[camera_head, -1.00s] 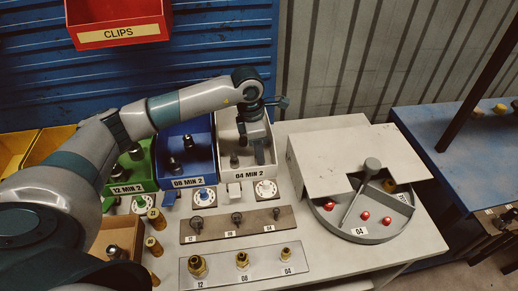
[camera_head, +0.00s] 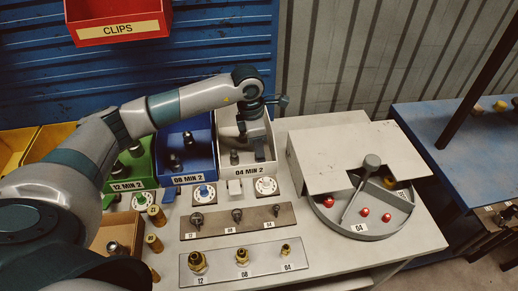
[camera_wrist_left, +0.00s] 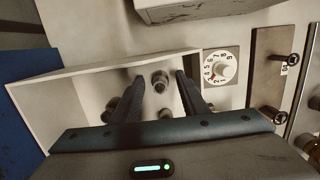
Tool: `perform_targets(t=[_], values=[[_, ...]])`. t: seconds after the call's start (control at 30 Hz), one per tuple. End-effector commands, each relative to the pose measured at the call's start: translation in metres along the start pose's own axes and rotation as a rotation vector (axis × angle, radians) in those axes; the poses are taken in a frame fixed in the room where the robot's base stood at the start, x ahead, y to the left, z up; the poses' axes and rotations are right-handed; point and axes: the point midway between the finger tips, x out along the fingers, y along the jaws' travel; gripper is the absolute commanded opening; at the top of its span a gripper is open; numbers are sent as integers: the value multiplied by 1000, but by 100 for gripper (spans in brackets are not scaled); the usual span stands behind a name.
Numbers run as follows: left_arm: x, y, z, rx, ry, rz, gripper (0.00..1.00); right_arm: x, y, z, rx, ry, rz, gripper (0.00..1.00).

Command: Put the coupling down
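The white bin labelled 04 MIN 2 (camera_head: 236,171) holds several dark metal couplings. My left gripper (camera_head: 250,150) reaches down into this bin from above. In the left wrist view, its two dark fingers (camera_wrist_left: 161,77) are apart. One coupling (camera_wrist_left: 160,82) stands between the fingertips, with a visible gap on each side. A coupling (camera_head: 234,157) also shows beside the fingers in the head view. Other couplings in the bin are partly hidden behind the fingers and the gripper body. My right gripper is in neither view.
A blue bin (camera_head: 184,179) and a green bin (camera_head: 136,184) stand left of the white one. Dials, a pin plate (camera_head: 222,222) and a fitting plate (camera_head: 222,266) lie in front.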

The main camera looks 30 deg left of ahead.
Motion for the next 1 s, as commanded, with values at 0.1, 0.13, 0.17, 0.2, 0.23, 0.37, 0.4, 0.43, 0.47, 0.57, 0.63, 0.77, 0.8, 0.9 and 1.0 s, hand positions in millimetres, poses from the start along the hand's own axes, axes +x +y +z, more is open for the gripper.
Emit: perform_targets(t=[0.1, 0.13, 0.17, 0.2, 0.23, 0.37, 0.4, 0.43, 0.47, 0.57, 0.63, 0.77, 0.8, 0.9, 1.0], values=[[-5, 1, 1, 0, -2, 2, 40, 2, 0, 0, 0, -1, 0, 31], [-8, 1, 1, 1, -3, 2, 40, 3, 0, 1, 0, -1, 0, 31], [-11, 1, 1, 1, -3, 1, 40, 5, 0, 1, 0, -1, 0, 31], [-16, 1, 1, 1, -3, 2, 40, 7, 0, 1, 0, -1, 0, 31], [-20, 1, 1, 0, -3, 3, 40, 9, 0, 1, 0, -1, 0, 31], [-41, 1, 1, 1, -4, 4, 40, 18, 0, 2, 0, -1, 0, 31], [-49, 1, 1, 2, -3, 4, 40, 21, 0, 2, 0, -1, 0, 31], [-55, 1, 1, 1, -4, 5, 40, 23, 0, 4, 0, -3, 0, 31], [-60, 1, 1, 1, -4, 4, 40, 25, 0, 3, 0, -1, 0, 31], [-79, 1, 0, 0, -3, 3, 40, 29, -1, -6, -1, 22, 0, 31], [-88, 1, 0, 0, -2, 3, 40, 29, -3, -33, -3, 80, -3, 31], [-104, 1, 0, 0, -2, 2, 40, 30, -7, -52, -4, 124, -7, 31], [-109, 1, 0, -1, -2, 2, 40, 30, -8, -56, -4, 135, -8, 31], [-116, 0, 0, -1, -2, 1, 40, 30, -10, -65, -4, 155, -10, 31], [-120, 0, 0, 0, -1, 0, 40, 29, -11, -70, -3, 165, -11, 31]])
